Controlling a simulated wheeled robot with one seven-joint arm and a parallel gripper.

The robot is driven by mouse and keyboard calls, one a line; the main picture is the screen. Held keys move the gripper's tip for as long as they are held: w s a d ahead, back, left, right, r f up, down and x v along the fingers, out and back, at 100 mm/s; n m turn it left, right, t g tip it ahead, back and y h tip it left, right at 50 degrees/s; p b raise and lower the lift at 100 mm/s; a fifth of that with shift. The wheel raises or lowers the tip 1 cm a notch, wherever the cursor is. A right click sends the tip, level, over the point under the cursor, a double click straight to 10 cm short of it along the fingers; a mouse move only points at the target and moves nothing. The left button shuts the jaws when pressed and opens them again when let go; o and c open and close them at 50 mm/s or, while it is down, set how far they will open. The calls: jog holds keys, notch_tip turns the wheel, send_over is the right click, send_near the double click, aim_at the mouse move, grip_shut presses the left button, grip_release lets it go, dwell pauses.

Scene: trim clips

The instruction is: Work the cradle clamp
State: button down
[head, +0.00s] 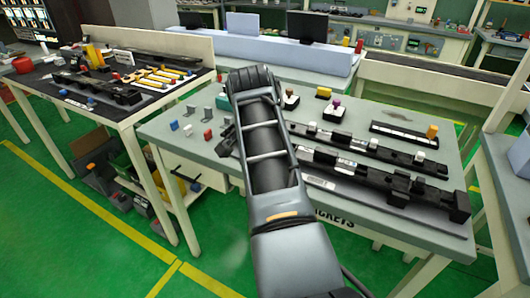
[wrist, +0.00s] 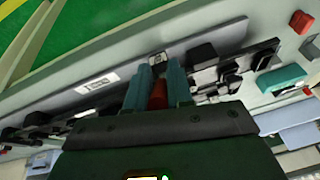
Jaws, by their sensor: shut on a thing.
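In the wrist view my gripper (wrist: 159,78) has its two teal fingers closed on a red piece (wrist: 158,96), which looks like a grip or handle. I cannot tell whether it belongs to the cradle clamp. Just beyond the fingertips is a grey strip (wrist: 215,40) with black blocks beside it. In the head view my arm reaches over the grey table (head: 430,232) and hides my gripper and the red piece. A long black fixture (head: 395,183) with blocks runs right from behind my arm; its left part is hidden.
A second black rail (head: 360,144) lies behind the fixture. Small brackets and blocks, including a red block (head: 208,134), sit left of my arm. A black tray (head: 403,136) with an orange piece is at the back right. Another workbench (head: 125,118) stands at the left.

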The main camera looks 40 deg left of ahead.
jog(key=shift+f, duration=0.15)
jog(key=c, duration=1.1)
grip_release()
jog(key=shift+v, duration=3.95)
jog(key=shift+s, duration=0.1)
